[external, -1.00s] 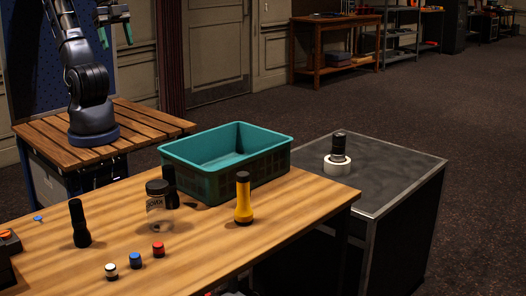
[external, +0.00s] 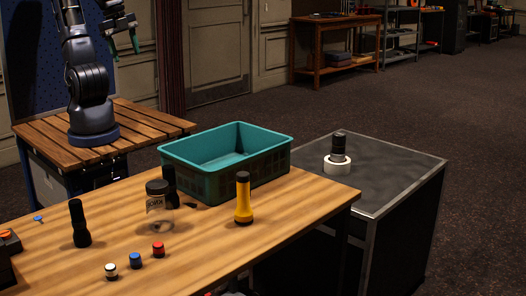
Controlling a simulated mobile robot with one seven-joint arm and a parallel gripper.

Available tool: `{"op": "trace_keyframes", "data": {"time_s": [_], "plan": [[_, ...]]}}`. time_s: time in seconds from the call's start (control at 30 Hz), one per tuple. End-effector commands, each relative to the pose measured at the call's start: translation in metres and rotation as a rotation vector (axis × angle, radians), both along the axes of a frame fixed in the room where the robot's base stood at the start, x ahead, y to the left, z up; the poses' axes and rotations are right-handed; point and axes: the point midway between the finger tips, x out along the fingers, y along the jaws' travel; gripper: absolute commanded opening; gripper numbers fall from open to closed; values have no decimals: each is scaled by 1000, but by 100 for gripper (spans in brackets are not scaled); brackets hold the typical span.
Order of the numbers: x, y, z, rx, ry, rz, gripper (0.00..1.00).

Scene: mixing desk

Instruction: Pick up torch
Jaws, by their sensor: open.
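A yellow torch with a black head (external: 243,200) stands upright on the wooden table, in front of the teal crate. A black torch (external: 80,224) stands upright at the table's left. Another dark upright object (external: 169,184), perhaps a torch, is partly hidden behind a jar. My gripper (external: 121,48), with green fingers, is open and empty. It hangs high at the upper left, well away from the torches.
A teal crate (external: 272,163) stands at the table's back edge. A clear jar with a dark lid (external: 157,201) and several small caps (external: 135,260) are on the table. A dark cylinder (external: 338,146) stands at a white tape roll (external: 337,165) on the black cabinet.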

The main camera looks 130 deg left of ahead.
Motion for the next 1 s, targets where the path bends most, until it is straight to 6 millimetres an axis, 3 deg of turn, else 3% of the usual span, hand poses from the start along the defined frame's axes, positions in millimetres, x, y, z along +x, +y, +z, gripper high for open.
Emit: {"op": "trace_keyframes", "data": {"time_s": [0.2, 0.53, 1.0], "plan": [[15, 18, -31, 179, 179, -86, 57], [43, 42, -67, 474, 404, -238, 57], [102, 53, -107, 923, 627, -513, 57]]}}
